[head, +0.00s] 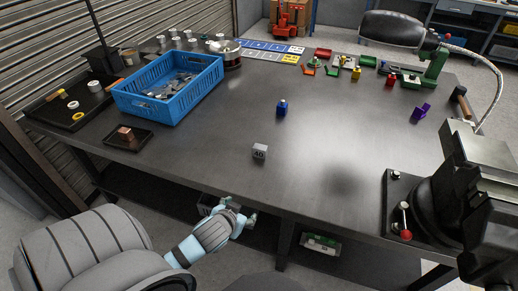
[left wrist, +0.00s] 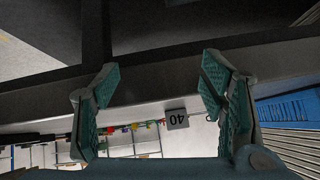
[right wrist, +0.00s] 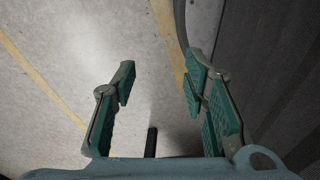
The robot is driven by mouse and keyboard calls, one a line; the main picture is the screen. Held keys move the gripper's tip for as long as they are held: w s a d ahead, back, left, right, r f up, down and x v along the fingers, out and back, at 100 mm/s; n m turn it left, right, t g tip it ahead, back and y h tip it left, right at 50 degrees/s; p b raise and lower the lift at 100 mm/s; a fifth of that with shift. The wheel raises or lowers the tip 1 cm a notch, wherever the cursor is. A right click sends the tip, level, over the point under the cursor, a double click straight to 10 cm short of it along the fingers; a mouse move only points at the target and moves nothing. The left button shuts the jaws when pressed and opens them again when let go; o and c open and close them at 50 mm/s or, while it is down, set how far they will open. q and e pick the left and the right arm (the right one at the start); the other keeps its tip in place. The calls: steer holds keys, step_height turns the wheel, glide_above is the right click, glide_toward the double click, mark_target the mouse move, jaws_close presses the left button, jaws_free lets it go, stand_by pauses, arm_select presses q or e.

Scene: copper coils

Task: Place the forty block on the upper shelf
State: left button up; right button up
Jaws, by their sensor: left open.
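The forty block (head: 260,151) is a small grey cube marked 40, standing on the dark table top (head: 330,150) near its front edge. My left gripper (head: 246,222) is in front of the table edge and below the top, apart from the block. I cannot tell which surface is the upper shelf.
A blue crate (head: 176,108) of metal parts and a small tray (head: 114,143) with a copper-coloured block stand on the left. A blue item (head: 281,107) stands behind the forty block. A lower shelf (head: 265,237) under the table holds a few items. Table around the block is clear.

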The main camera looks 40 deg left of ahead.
arm_select(q)
steer(key=w+r, duration=0.1)
steer(key=w+a+r+t, duration=0.1)
steer(key=r, duration=0.1)
steer(key=w+r+t, duration=0.1)
steer(key=r, duration=0.1)
steer(key=shift+w+a+n+y, duration=0.3)
steer(key=shift+w+n, duration=0.1)
steer(key=t, duration=0.2)
glide_toward(260, 148)
steer(key=w+f+b, duration=0.1)
steer(key=f+n, duration=0.1)
steer(key=shift+w+a+f+t+b, duration=0.25)
steer(key=shift+w+t+b, duration=0.05)
steer(key=shift+w, duration=0.1)
steer(key=x, duration=0.2)
steer(key=b+x, duration=0.1)
steer(key=x, duration=0.2)
steer(key=b+x, duration=0.1)
steer(key=x, duration=0.2)
steer(key=shift+w+a+r, duration=0.15)
steer(key=shift+a+r, duration=0.1)
steer(key=shift+r, duration=0.15)
jaws_close()
arm_select(e)
steer(key=f, duration=0.2)
steer(key=w+f, duration=0.1)
steer(key=f, duration=0.1)
steer(key=shift+w+d+f, duration=0.1)
steer(key=shift+w+d, duration=0.1)
